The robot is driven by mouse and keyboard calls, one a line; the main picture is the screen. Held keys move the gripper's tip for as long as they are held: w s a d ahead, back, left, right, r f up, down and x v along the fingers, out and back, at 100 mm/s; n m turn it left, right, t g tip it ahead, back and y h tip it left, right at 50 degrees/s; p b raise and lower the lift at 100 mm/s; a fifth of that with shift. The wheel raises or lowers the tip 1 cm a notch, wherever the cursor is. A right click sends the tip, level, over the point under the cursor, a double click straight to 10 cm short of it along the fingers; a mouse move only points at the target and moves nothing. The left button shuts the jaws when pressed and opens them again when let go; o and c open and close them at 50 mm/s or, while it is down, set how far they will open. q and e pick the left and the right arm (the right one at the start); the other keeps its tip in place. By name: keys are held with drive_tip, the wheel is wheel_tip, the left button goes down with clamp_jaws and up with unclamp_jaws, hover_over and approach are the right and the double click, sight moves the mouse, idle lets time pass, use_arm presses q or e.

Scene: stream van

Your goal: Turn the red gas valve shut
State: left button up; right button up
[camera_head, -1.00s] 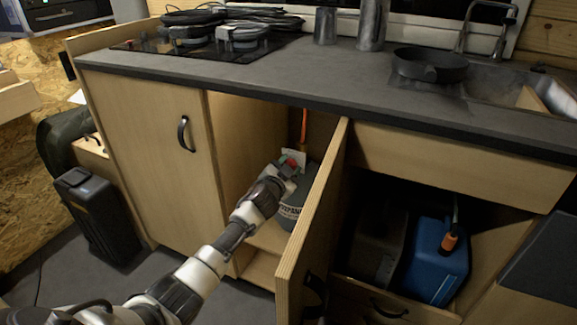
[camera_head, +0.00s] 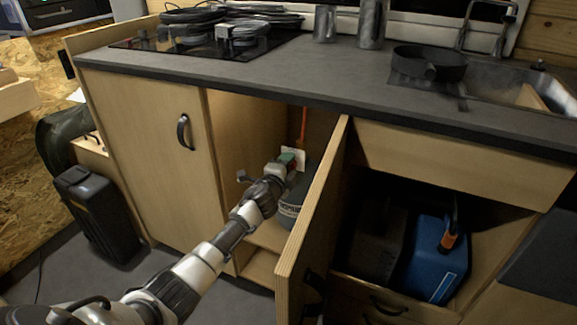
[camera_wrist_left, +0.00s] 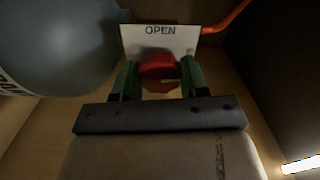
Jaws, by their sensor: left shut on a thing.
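The red valve knob (camera_wrist_left: 158,70) shows in the left wrist view, between the green fingers of my left gripper (camera_wrist_left: 160,78). The gripper is shut on it. A white plate (camera_wrist_left: 188,40) reading "OPEN" stands just behind the knob. In the head view my left gripper (camera_head: 288,159) reaches into the open cupboard, above the grey gas bottle (camera_head: 292,208), and hides the knob there. The bottle also shows at upper left in the left wrist view (camera_wrist_left: 60,45). My right gripper is not in view.
The open cupboard door (camera_head: 315,225) stands close to the right of my left arm. The closed door (camera_head: 150,150) is to the left. An orange hose (camera_head: 304,125) rises behind the gripper. A blue canister (camera_head: 437,260) sits in the right compartment.

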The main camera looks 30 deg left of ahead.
use_arm(q)
drive_tip(key=shift+f+m, duration=0.1)
drive_tip(key=shift+m, duration=0.5)
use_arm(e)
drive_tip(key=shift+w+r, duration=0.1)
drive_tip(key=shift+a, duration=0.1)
use_arm(q)
drive_tip(key=o, duration=0.9)
drive_tip(key=shift+s, duration=0.1)
drive_tip(key=s+p, duration=0.1)
drive_tip(key=s, duration=0.6)
drive_tip(key=s+p, duration=0.1)
drive_tip(key=s, duration=0.2)
drive_tip(key=shift+s+d+p, duration=0.3)
drive_tip(key=shift+p, duration=0.05)
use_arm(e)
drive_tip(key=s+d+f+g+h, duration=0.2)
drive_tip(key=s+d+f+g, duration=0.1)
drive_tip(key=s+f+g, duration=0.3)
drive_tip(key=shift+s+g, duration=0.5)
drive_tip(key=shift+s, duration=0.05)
